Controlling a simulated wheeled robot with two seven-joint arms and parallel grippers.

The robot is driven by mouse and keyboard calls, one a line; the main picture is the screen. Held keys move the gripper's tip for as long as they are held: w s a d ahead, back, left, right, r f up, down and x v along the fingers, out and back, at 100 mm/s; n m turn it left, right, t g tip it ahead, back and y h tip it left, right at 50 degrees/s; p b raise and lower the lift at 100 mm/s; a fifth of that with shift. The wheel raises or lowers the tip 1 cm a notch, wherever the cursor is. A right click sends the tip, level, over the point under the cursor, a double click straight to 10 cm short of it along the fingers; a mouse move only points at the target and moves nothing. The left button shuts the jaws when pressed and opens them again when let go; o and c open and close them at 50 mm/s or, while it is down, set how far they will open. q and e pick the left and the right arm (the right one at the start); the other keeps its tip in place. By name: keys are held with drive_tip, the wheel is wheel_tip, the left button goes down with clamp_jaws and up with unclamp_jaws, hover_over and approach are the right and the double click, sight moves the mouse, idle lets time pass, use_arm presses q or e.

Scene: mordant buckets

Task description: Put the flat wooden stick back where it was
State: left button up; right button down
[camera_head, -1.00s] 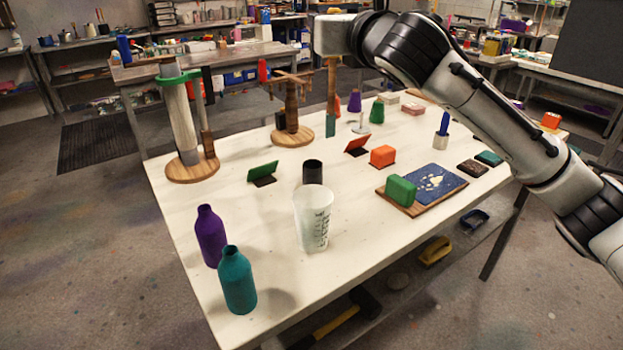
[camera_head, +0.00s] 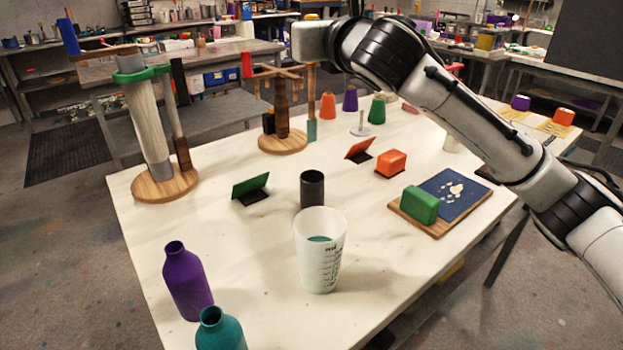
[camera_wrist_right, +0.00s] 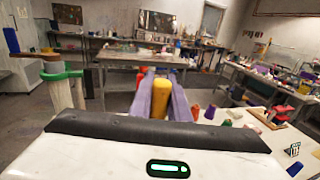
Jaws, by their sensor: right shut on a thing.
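A flat wooden stick (camera_head: 311,92) with a teal lower end hangs upright below my right gripper (camera_head: 311,42) in the head view. In the right wrist view my right gripper (camera_wrist_right: 159,95) has its two purple-grey fingers shut around a yellow piece (camera_wrist_right: 160,104), seemingly the stick's top; a yellow top also shows above the gripper in the head view. The teal end is beside a round wooden base with a dark post (camera_head: 282,142); whether it touches the table is unclear. A translucent measuring cup (camera_head: 320,262) holds teal liquid. My left gripper is out of view.
A green-clamped stand (camera_head: 165,185) is at the left. Purple (camera_head: 187,282) and teal (camera_head: 220,330) bottles are in front. The front right is bare.

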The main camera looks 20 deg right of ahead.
sight(311, 115)
wheel_tip(311, 115, down, 11)
drive_tip(key=b, duration=0.4)
drive_tip(key=shift+w+b, duration=0.1)
drive_tip(key=shift+b, duration=0.25)
wheel_tip(311, 115, down, 3)
drive_tip(key=shift+f+b, duration=0.1)
drive_tip(key=shift+b, duration=0.3)
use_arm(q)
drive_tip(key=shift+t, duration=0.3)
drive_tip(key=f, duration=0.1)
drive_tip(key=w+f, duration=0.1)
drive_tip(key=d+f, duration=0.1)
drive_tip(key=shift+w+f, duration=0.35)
use_arm(e)
drive_tip(key=shift+f, duration=0.15)
drive_tip(key=shift+f, duration=0.15)
drive_tip(key=c, duration=1.7)
unclamp_jaws()
